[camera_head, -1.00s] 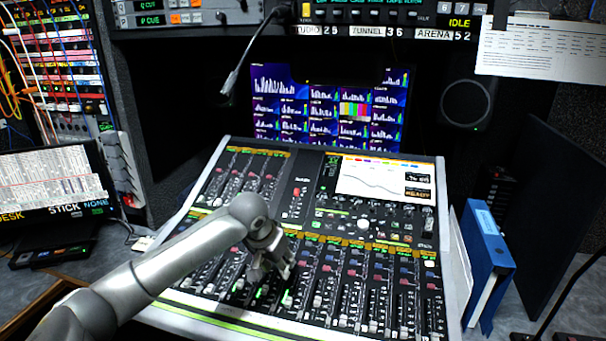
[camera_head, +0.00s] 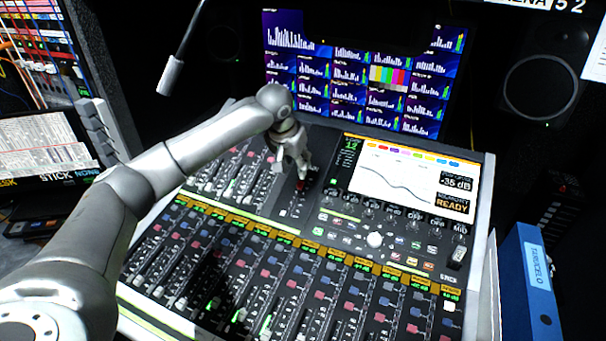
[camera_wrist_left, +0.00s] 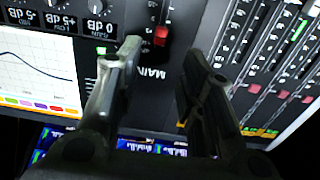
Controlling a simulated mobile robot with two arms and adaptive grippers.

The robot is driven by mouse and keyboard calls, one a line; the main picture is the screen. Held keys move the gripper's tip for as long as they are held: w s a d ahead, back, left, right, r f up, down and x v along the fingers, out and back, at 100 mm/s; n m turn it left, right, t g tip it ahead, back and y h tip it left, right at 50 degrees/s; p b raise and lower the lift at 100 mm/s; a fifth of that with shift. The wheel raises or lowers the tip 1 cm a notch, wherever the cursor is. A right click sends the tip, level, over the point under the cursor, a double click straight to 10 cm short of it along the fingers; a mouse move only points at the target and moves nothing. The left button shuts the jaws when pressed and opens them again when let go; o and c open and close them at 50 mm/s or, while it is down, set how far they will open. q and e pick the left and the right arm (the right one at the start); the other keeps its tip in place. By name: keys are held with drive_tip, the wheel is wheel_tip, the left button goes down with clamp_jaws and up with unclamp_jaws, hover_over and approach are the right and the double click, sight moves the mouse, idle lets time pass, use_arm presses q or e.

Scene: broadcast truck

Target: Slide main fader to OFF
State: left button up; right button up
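The main fader has a red cap (camera_wrist_left: 161,36), seen in the left wrist view in a slot beside the printed word MAIN. In the head view the fader's red cap (camera_head: 303,184) shows on the dark panel of the mixing console (camera_head: 472,205), just below my left gripper (camera_head: 300,172). The left gripper's two fingers also show in the left wrist view (camera_wrist_left: 162,50). They are apart with nothing between them, one on each side of the MAIN label, and the cap lies just past their tips. Contact with the panel cannot be told. My right gripper is out of view.
The console screen (camera_head: 405,180) reads -35 dB and MEMORY READY. Channel faders (camera_head: 265,325) fill the front, and more lie left of the main fader. A microphone (camera_head: 172,75) hangs at upper left. A blue binder (camera_head: 530,280) stands at right.

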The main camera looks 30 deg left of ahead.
sight(301, 182)
use_arm(q)
drive_tip(key=p+x, duration=0.1)
drive_tip(key=x, duration=0.7)
drive_tip(key=shift+w+f, duration=0.1)
drive_tip(key=shift+f, duration=0.1)
drive_tip(key=shift+c, duration=0.4)
clamp_jaws()
